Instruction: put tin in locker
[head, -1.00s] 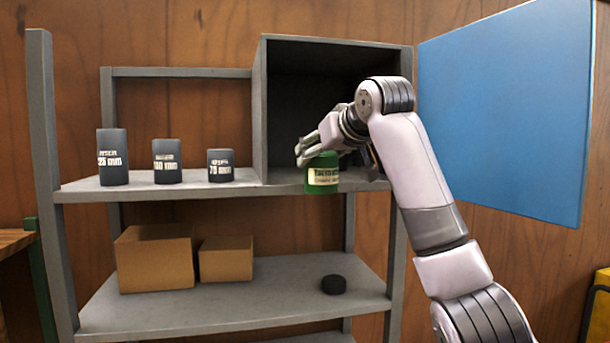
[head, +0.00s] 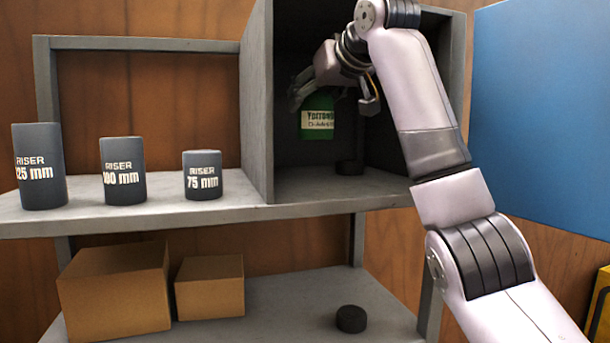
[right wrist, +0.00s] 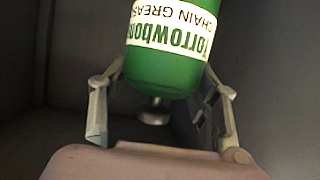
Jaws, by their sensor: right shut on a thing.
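The green tin (head: 317,120) with a pale label hangs upright from my right gripper (head: 332,100), clear of the floor below. The grey locker (head: 257,120) stands open on the upper shelf, and the tin and gripper are in its opening. In the right wrist view the tin (right wrist: 165,70) reads "chain grease", and a small knob shows between the fingers of my right gripper (right wrist: 160,112). The blue locker door (head: 545,120) is swung wide open to the right. My left gripper is not in view.
A black disc (head: 349,167) lies on the locker floor, behind and right of the tin. Three dark risers (head: 123,170) stand left of the locker. Below are two cardboard boxes (head: 115,290) and another black disc (head: 351,319).

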